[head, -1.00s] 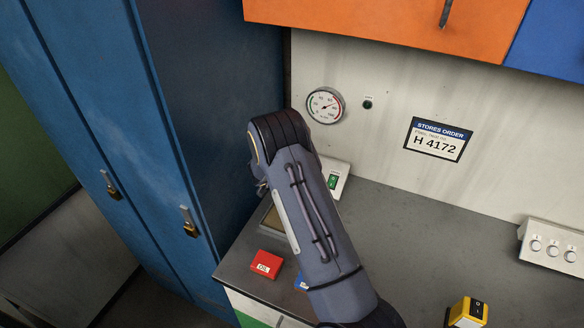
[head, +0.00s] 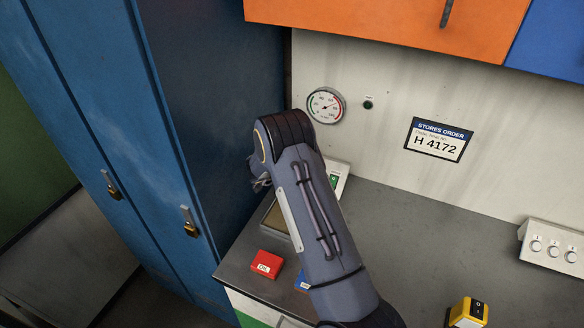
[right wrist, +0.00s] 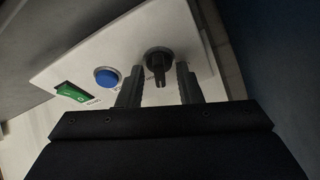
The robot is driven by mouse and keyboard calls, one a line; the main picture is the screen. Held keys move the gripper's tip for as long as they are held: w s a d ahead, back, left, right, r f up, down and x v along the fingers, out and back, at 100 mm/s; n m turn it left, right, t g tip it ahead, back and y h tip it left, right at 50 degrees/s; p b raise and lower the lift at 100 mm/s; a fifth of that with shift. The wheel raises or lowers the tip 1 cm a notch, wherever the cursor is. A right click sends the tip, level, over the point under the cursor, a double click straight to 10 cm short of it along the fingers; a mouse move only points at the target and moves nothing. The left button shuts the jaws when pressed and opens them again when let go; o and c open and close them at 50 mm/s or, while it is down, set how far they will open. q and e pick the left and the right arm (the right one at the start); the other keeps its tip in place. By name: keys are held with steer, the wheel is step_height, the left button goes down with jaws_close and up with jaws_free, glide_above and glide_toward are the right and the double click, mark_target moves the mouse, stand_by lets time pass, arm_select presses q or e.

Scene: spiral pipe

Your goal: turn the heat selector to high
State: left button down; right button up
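The heat selector appears to be the black knob (right wrist: 158,62) on a pale panel (right wrist: 110,48) in the right wrist view; its grip bar points toward the bottom of that picture. My right gripper (right wrist: 157,82) is open, with one finger on each side of the knob and a gap visible on both sides. Any setting marks around the knob are too dark to read. In the head view my right arm hides the knob and most of the panel (head: 343,170); only a bit of the gripper shows left of the wrist. My left gripper is not in view.
A blue button (right wrist: 107,77) and a green rocker switch (right wrist: 72,92) sit left of the knob. A round gauge (head: 325,105) is on the wall behind. A blue locker (head: 215,110) stands close at left. A red block (head: 267,264) lies on the grey worktop (head: 400,225).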

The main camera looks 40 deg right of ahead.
steer(key=shift+a+r, duration=0.2)
steer(key=shift+a, duration=0.15)
steer(key=b+v, duration=0.1)
steer(key=v, duration=0.6)
steer(key=shift+s+b, duration=0.15)
steer(key=shift+b, duration=0.15)
